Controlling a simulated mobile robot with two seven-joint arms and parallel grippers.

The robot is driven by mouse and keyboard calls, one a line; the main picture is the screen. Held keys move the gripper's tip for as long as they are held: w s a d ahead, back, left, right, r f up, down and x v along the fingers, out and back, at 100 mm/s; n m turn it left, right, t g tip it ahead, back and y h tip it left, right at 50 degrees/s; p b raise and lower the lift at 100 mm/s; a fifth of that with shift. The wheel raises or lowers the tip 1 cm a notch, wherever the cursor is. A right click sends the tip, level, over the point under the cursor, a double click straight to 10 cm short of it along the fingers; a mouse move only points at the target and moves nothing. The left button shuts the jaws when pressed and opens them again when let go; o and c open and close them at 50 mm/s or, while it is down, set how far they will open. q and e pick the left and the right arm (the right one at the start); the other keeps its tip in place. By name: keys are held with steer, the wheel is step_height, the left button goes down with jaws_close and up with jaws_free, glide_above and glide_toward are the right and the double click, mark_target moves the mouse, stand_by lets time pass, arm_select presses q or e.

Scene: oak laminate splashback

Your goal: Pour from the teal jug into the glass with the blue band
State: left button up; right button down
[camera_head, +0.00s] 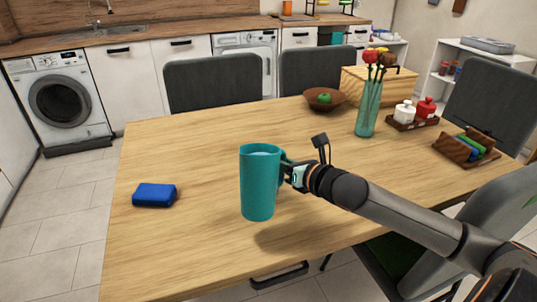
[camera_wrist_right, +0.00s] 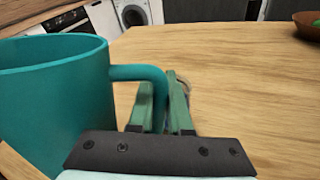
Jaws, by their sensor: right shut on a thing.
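The teal jug (camera_head: 258,190) is upright over the front middle of the table, with something pale inside its mouth. Its shadow lies apart from its base, so it looks raised a little. My right gripper (camera_head: 289,174) is shut on the jug's handle from the right side. In the wrist view the jug (camera_wrist_right: 50,100) fills the left, and the fingers of my right gripper (camera_wrist_right: 160,100) close around the handle. My left gripper is not in view.
A blue sponge-like block (camera_head: 154,195) lies on the table (camera_head: 190,250) to the left. A vase with flowers (camera_head: 369,105), a brown bowl (camera_head: 323,100), a wooden box (camera_head: 375,88), a condiment tray (camera_head: 412,123) and a wooden holder (camera_head: 466,147) stand at the back and right.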

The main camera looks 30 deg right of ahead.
steer(key=shift+w+d+r+m+p, duration=0.15)
steer(key=shift+r+m+p, duration=0.2)
steer(key=shift+p, duration=0.3)
steer(key=shift+g, duration=0.4)
steer(key=shift+f, duration=0.2)
steer(key=shift+w+d+r+m+g+y+p, duration=0.1)
steer(key=shift+w+m+g+y+p, duration=0.2)
steer(key=shift+p, duration=0.4)
steer(key=shift+w+d+r+m+g+y+p, duration=0.1)
steer(key=shift+m+g+y+p, duration=0.25)
steer(key=shift+p, duration=0.35)
stand_by(0.5)
steer(key=shift+s+a+g+y+p, duration=0.1)
steer(key=shift+s+g+y+p, duration=0.05)
steer(key=shift+g+y+p, duration=0.15)
stand_by(0.5)
stand_by(0.5)
steer(key=shift+s+a+m+g+y+p, duration=0.1)
steer(key=shift+a+m+g+y+p, duration=0.05)
steer(key=shift+m+g+y+p, duration=0.2)
